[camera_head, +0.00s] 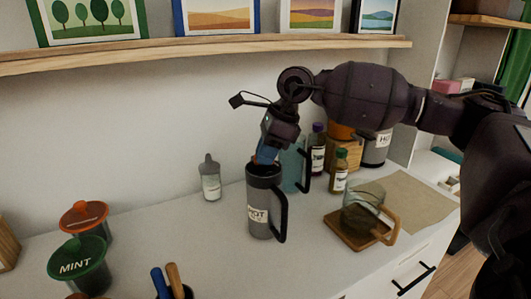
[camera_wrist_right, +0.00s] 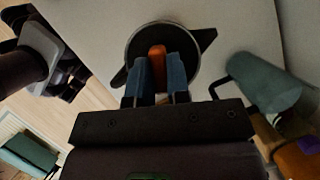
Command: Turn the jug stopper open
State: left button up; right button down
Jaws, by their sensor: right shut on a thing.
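The grey jug (camera_head: 262,200) with a HOT label and a black handle stands upright on the white counter. My right gripper (camera_head: 266,155) points down into its top, with the blue fingers at the jug's mouth. In the right wrist view the jug's round rim (camera_wrist_right: 133,48) surrounds the fingers. There my right gripper (camera_wrist_right: 158,82) is shut on the orange tab of the stopper (camera_wrist_right: 157,62), one finger on each side. The fingers hide part of the stopper. My left gripper does not show clearly in either view.
A teal jug (camera_head: 293,168) stands close behind the grey jug. A glass mug (camera_head: 361,216) sits on a wooden coaster (camera_head: 344,237) at right. Small bottles (camera_head: 340,172) and another HOT jug (camera_head: 377,150) stand behind. A MINT canister (camera_head: 78,266) is at front left.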

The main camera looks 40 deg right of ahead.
jog(key=shift+w+f+n+g, duration=0.1)
jog(key=shift+n+g, duration=0.4)
jog(key=shift+n, duration=0.7)
jog(key=shift+n+g+b, duration=0.4)
jog(key=shift+n, duration=0.6)
jog(key=c, duration=1.1)
grip_release()
jog(key=shift+y, duration=0.3)
